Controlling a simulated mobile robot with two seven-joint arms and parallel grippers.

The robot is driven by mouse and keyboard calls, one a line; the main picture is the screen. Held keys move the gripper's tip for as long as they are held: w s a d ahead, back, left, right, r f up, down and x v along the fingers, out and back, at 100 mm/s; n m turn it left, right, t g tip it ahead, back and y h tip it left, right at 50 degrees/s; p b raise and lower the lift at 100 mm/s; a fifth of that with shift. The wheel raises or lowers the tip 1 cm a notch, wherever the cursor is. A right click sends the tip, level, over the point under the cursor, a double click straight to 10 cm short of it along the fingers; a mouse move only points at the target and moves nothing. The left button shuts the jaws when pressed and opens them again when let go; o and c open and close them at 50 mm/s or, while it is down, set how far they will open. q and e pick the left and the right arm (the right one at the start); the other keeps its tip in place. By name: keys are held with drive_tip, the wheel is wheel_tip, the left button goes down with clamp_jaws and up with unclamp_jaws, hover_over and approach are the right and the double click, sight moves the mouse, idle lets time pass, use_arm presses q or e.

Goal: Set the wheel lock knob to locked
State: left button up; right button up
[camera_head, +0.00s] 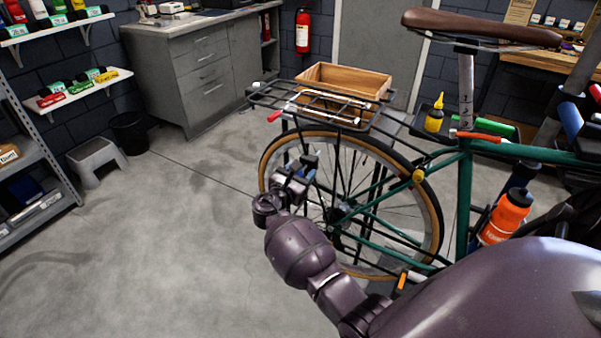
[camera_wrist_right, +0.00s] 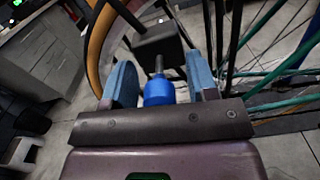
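The bicycle's rear wheel (camera_head: 427,195) stands upright, with my right arm in front of its left part. My right gripper (camera_head: 308,170) is beside the wheel's left side, below the rear rack. In the right wrist view, a blue knob (camera_wrist_right: 158,92) on a short metal stem points toward me from a dark block (camera_wrist_right: 157,42). My right gripper (camera_wrist_right: 162,85) has its blue-padded fingers either side of this knob. Narrow gaps show, so the fingers look open around it. The knob's locked or unlocked setting cannot be read. My left gripper is not in view.
A black rear rack (camera_head: 330,108) is just above the gripper, with a wooden crate (camera_head: 345,80) behind it. The green frame (camera_head: 462,200) and an orange bottle (camera_head: 505,217) are on the right. Open floor (camera_head: 170,250) lies left; a step stool (camera_head: 95,158) stands farther off.

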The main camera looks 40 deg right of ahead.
drive_tip(key=shift+a, duration=0.1)
drive_tip(key=v, duration=1)
drive_tip(key=shift+s+a+p, duration=0.2)
drive_tip(key=shift+a+p, duration=0.1)
drive_tip(key=shift+p, duration=0.05)
drive_tip(key=shift+c, duration=0.3)
